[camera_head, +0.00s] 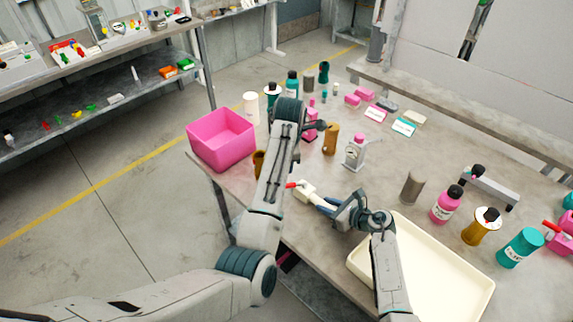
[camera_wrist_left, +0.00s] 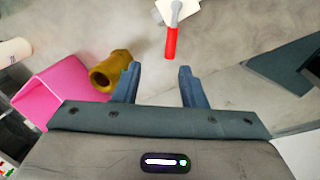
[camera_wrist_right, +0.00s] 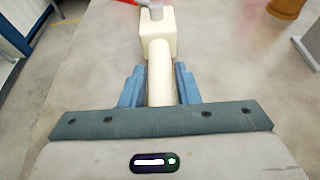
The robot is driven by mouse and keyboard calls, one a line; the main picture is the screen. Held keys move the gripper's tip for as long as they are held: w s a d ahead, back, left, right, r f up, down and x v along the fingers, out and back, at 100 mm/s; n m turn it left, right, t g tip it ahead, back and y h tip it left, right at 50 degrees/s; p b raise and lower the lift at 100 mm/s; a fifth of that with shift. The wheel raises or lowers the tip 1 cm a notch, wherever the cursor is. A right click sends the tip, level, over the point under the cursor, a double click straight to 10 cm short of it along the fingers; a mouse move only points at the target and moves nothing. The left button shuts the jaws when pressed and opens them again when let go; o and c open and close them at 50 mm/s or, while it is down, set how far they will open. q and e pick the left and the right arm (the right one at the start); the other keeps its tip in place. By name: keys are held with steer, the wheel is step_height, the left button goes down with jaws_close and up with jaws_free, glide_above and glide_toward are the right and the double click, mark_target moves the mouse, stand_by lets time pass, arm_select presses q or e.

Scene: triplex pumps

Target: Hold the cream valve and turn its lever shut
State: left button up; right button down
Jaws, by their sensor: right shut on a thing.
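The cream valve (camera_head: 306,192) is held above the table near its front edge. My right gripper (camera_head: 325,204) is shut on the valve's cylindrical end, shown in the right wrist view (camera_wrist_right: 160,72). The valve's red lever (camera_head: 292,185) sticks out to the left in the head view. It shows at the top of the left wrist view (camera_wrist_left: 172,42), with part of the valve (camera_wrist_left: 180,14) beyond it. My left gripper (camera_wrist_left: 159,72) is open and empty, its fingertips short of the lever. In the head view its fingers are hidden behind my left arm.
A pink bin (camera_head: 221,141) stands at the table's left corner, with a brown pipe fitting (camera_wrist_left: 108,73) beside it. A cream tray (camera_head: 478,280) lies at the front right. Bottles (camera_head: 447,205) stand on the right, and a grey-white device (camera_head: 355,153) stands behind the valve.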

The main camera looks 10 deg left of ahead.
arm_select(q)
steer(key=a+h, duration=0.1)
steer(key=g+h, duration=0.3)
steer(key=h, duration=0.2)
glide_toward(292, 186)
steer(key=shift+n, duration=0.3)
steer(key=x, duration=0.2)
steer(key=a+x, duration=0.1)
steer(key=x, duration=0.4)
steer(key=shift+w+a+f, duration=0.1)
steer(key=shift+a+f, duration=0.15)
steer(key=shift+f, duration=0.15)
jaws_close()
